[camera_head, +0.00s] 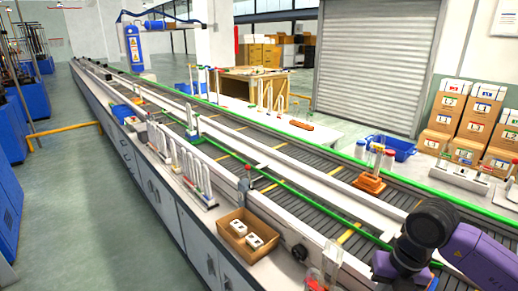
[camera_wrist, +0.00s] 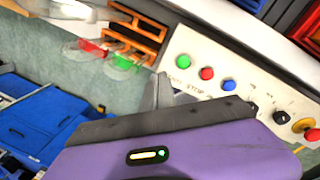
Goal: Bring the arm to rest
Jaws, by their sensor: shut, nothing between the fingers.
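My gripper (camera_wrist: 163,92) shows in the wrist view, with its grey fingers together and nothing between them. The fingers appear in front of a pale control panel (camera_wrist: 205,98), and I cannot tell whether they touch it. The panel carries a green button (camera_wrist: 183,61), a red button (camera_wrist: 207,73), a blue button (camera_wrist: 229,86) and some knobs. In the head view my dark and purple arm (camera_head: 478,252) is at the lower right, over the conveyor's near end. The gripper's fingers cannot be made out in the head view.
A long conveyor (camera_head: 290,165) with green rails runs away to the upper left. A cardboard box (camera_head: 247,236) and tube racks stand along its near-side bench. An orange rack (camera_head: 370,182) and a blue basket (camera_head: 391,147) are on the far side. The floor (camera_head: 70,190) at left is open.

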